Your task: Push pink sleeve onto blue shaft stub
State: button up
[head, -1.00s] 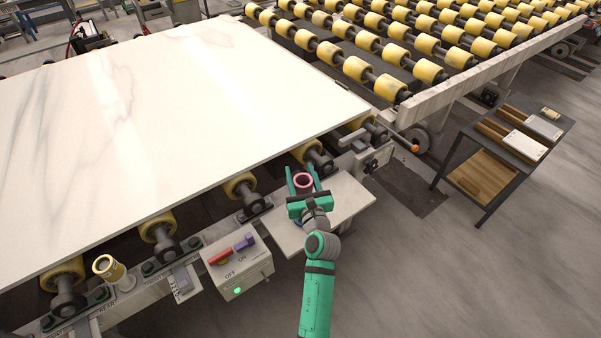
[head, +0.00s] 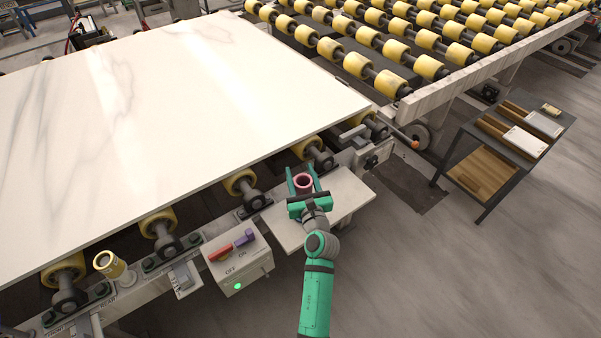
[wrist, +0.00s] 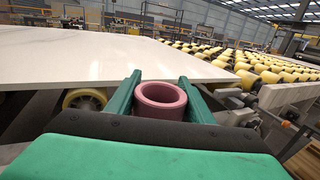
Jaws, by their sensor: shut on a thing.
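The pink sleeve (head: 304,181) is a short, thick-walled ring standing upright with its open bore facing up. My green gripper (head: 303,180) is shut on it, one finger on each side. The wrist view shows the sleeve (wrist: 161,98) between the two fingertips (wrist: 161,96). In the head view the sleeve is over the pale shelf (head: 340,196) at the conveyor's side; I cannot tell whether it touches the shelf. I cannot make out a blue shaft stub in either view.
A marble slab (head: 190,100) lies on yellow rollers (head: 240,182) just beyond my gripper. A switch box (head: 240,262) with red and purple switches stands left of the shelf. A yellow sleeve (head: 108,264) stands at the far left. A dark side table (head: 505,140) is at right.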

aim_at(300, 183)
jog(key=shift+f, duration=2.2)
jog(key=o, duration=1.2)
jog(key=v, duration=1.1)
